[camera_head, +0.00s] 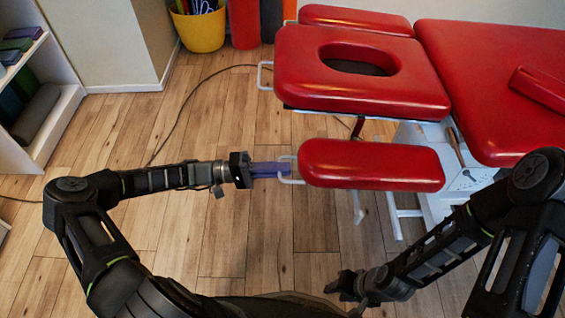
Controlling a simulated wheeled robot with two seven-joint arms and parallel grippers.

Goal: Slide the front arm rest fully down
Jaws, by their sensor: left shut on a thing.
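The front arm rest (370,165) is a red padded board on the near side of the red treatment table (478,75). It sits lower than the head section (360,72) with its oval face hole. A white wire handle (289,181) sticks out from the arm rest's left end. My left gripper (284,170) reaches in from the left, level with this end, and its bluish fingers are shut on the handle. The exact contact is small in the picture. My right gripper (346,285) is low over the floor at the bottom, apart from the table; its finger gap is unclear.
A second arm rest (355,19) lies on the table's far side. A yellow bin (199,27) and a red roller (243,22) stand at the back. A white shelf (60,105) is at the left. A dark cable (180,118) crosses the otherwise clear wooden floor.

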